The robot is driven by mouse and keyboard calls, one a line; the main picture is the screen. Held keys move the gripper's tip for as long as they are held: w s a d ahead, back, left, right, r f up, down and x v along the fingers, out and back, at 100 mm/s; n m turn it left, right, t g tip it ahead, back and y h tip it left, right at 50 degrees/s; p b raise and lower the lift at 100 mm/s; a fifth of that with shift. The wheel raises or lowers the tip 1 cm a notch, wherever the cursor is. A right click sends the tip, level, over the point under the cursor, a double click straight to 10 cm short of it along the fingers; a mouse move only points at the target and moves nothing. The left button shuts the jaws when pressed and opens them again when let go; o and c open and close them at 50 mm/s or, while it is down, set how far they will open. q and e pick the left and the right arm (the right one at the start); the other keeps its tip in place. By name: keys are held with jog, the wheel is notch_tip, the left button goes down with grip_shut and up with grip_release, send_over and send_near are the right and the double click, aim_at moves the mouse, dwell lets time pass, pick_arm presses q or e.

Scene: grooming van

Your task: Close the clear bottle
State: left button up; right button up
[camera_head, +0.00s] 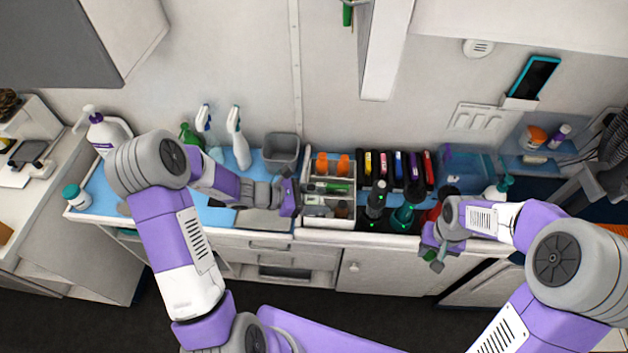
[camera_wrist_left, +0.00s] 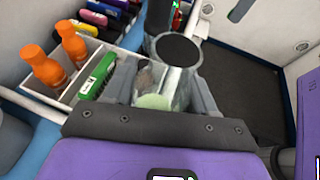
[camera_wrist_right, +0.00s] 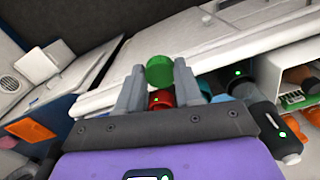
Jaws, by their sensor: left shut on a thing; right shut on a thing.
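In the left wrist view, the clear bottle (camera_wrist_left: 150,82) is between the fingers of my left gripper (camera_wrist_left: 160,88), which is shut on it. A pale green round patch shows at its near end; I cannot tell whether that is its mouth or its contents. In the head view my left gripper (camera_head: 293,197) is at the left side of the white caddy, and I cannot make out the bottle clearly. The cap is apart from the bottle.
The white caddy (camera_head: 329,222) holds orange bottles (camera_head: 322,163) and a green-handled item (camera_wrist_left: 96,75). A black clipper (camera_head: 376,206), a teal bottle (camera_head: 402,217) and a red item (camera_wrist_right: 160,98) stand between my grippers. A grey bin (camera_head: 282,151) and spray bottles (camera_head: 238,140) are behind.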

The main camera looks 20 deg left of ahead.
pick_arm(q)
jog(key=w+d+f+m+g+h, duration=0.1)
jog(key=d+m+g, duration=0.5)
jog(key=d, duration=0.5)
jog(key=shift+w+f+m+g+h, duration=0.3)
jog(key=shift+g+h, duration=0.1)
jog(key=shift+g, duration=0.3)
